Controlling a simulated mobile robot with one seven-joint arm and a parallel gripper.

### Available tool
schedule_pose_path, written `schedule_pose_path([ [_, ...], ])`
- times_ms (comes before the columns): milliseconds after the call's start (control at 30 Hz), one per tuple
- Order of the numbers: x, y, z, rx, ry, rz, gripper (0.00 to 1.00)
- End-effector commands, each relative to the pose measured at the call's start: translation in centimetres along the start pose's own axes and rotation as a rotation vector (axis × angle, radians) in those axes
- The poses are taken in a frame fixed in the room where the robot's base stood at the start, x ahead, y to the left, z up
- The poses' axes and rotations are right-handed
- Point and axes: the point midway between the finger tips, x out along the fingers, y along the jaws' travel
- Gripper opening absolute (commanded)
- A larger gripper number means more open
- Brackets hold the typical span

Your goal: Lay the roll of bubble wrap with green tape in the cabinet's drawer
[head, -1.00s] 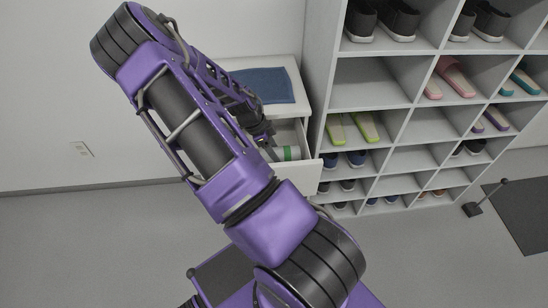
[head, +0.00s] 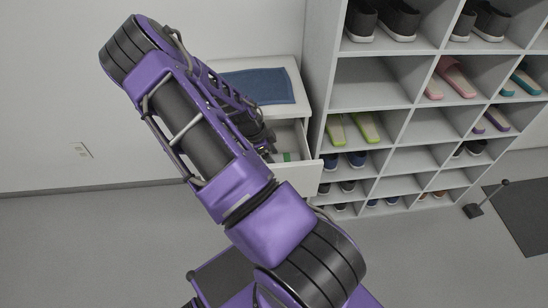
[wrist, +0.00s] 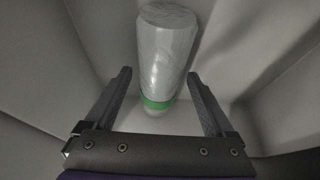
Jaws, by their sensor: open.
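The roll of bubble wrap with green tape (wrist: 167,50) lies in the cabinet's drawer, seen in the wrist view beyond and between my open fingers. Its green band is near the end closest to me. My gripper (wrist: 160,85) is open, with a finger on either side of the roll's near end; I cannot tell whether either touches it. In the head view the drawer (head: 298,176) is pulled out of the white cabinet (head: 297,82), and a small part of the roll (head: 286,157) with green shows inside. My arm hides much of the drawer there.
A blue mat (head: 262,86) lies on the cabinet top. A tall white shoe rack (head: 372,84) with several pairs of shoes stands close to the cabinet's right. The floor (head: 90,245) at the left is clear. A dark mat (head: 525,215) lies at the far right.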

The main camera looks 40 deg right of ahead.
Motion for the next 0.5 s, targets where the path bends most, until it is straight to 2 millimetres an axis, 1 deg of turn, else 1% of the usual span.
schedule_pose_path([
  [67, -0.5, 0.0, -0.1, 0.0, 0.0, -0.001, 0.89],
  [167, -1.7, -0.1, -0.1, -0.001, 0.0, -0.003, 0.89],
  [500, -8.9, -0.1, -0.1, -0.002, -0.001, -0.003, 0.89],
])
